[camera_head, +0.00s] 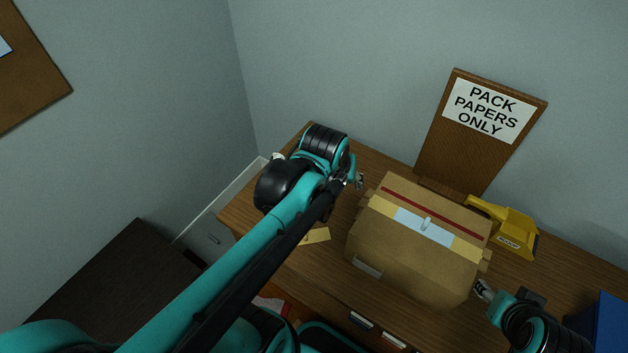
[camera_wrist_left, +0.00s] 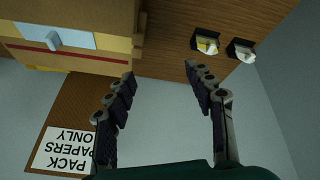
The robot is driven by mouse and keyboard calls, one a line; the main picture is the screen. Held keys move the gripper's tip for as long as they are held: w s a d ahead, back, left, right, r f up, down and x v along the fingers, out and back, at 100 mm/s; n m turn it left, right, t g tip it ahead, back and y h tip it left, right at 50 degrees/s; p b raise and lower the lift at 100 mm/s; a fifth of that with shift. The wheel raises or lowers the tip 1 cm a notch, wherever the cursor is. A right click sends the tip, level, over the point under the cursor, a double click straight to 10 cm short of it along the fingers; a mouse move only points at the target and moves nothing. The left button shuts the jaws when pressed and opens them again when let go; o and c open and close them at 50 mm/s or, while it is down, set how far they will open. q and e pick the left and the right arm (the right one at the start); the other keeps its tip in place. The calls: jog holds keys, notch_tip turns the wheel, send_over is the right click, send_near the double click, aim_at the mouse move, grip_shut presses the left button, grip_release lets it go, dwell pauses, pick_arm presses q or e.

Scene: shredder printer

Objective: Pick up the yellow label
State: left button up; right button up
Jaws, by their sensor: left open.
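In the left wrist view a small dark holder (camera_wrist_left: 206,44) with a yellow piece in it, perhaps the yellow label (camera_wrist_left: 207,46), sits on the wooden desk. A similar holder with a white piece (camera_wrist_left: 243,52) is beside it. Both are beyond my left gripper's fingertips. My left gripper (camera_wrist_left: 160,74) is open with nothing between its fingers; in the head view it (camera_head: 352,181) is left of the cardboard box. My left arm hides the holders there. A flat yellow piece (camera_head: 316,236) lies on the desk, partly covered by my arm. My right gripper (camera_head: 482,289) is by the box's lower right corner.
The taped cardboard box (camera_head: 410,262) fills the desk's middle. Behind it stands a "PACK PAPERS ONLY" board (camera_head: 455,150). A yellow tape dispenser (camera_head: 512,235) is to the box's right, and a blue object (camera_head: 608,325) is at the far right. The wall is close behind the desk.

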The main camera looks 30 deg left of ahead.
pick_arm(q)
jog(key=w+a+f+n+g+p, duration=0.1)
jog(key=w+a+f+n+g, duration=0.1)
jog(key=w+a+f+n, duration=0.4)
jog(key=w+a+f+n+g, duration=0.1)
jog(key=w+a+f+n, duration=0.1)
jog(key=a+f, duration=0.1)
jog(key=w+a+f+n+g+p, duration=0.1)
jog(key=w+a+f+n, duration=0.1)
jog(key=a+f, duration=0.2)
jog(key=w+a+f+n+g, duration=0.1)
jog(key=w+a+f+n, duration=0.1)
jog(key=a+f+n, duration=0.1)
jog(key=shift+w+a+f+h+p, duration=0.15)
jog(key=shift+w+a+f, duration=0.1)
jog(key=shift+a, duration=0.2)
jog(key=shift+w+a+f+h+p, duration=0.15)
jog(key=shift+a+f, duration=0.1)
jog(key=shift+a, duration=0.2)
jog(key=shift+a+f, duration=0.15)
jog(key=shift+f, duration=0.2)
jog(key=shift+f+b, duration=0.3)
jog(key=shift+f, duration=0.65)
jog(key=f, duration=0.2)
jog(key=f+b, duration=0.1)
jog(key=f, duration=0.3)
jog(key=shift+w+b, duration=0.4)
jog(key=shift+r, duration=0.15)
jog(key=c, duration=1)
